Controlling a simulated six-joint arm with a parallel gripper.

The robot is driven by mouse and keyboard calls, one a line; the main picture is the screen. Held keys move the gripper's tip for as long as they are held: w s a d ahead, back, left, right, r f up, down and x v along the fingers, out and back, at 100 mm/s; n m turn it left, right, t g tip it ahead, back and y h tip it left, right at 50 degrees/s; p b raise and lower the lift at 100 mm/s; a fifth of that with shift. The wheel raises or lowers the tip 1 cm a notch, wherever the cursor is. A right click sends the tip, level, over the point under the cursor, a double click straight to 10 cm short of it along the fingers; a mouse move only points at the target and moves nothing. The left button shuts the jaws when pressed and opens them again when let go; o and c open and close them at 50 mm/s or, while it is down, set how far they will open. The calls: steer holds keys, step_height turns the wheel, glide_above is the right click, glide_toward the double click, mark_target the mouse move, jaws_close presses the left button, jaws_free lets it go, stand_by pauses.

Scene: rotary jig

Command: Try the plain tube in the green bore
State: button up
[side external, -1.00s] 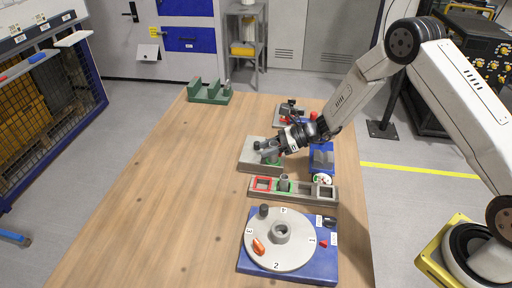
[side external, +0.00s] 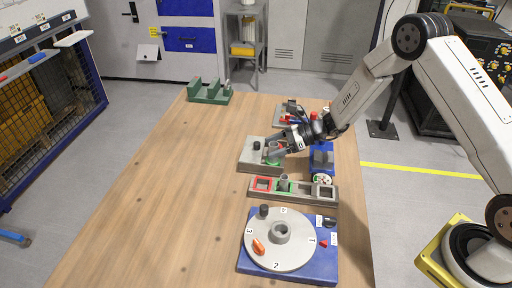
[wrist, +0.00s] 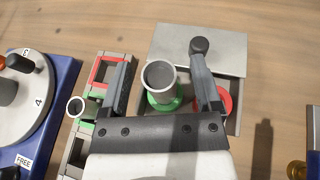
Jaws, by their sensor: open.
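A plain grey tube (wrist: 160,76) stands upright in a green-ringed bore (wrist: 165,104) of a grey block (side external: 250,162). How deep it sits I cannot tell. My gripper (wrist: 163,82) is open, one finger on each side of this tube, with clear gaps. It also shows over the block in the side view (side external: 274,149), where it partly hides the tube. A red-ringed bore (wrist: 227,102) lies beyond the right finger. A second small tube (wrist: 76,106) stands at the green square of the rail, left of my gripper.
A grey plate with a black knob (wrist: 200,45) covers part of the block. The rail (side external: 305,192) has a red square (side external: 263,184). A white numbered dial on a blue base (side external: 245,265) stands in front. The table's left side is clear.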

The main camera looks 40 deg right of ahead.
steer(key=shift+v, duration=2.9)
steer(key=shift+a, duration=0.1)
steer(key=s+r+n+g+h, duration=0.1)
steer(key=s+r+n+h, duration=0.1)
steer(key=s+n+h, duration=0.2)
steer(key=s+r+n+g+h, duration=0.1)
steer(key=s+n+h, duration=0.3)
steer(key=s+n, duration=0.6)
steer(key=s+r+n+g+h, duration=0.2)
steer(key=s+r+n+h, duration=0.1)
steer(key=s+n, duration=0.4)
steer(key=d+n, duration=0.1)
steer(key=n, duration=0.1)
steer(key=shift+r+n+h, duration=0.35)
steer(key=shift+n+h, duration=0.05)
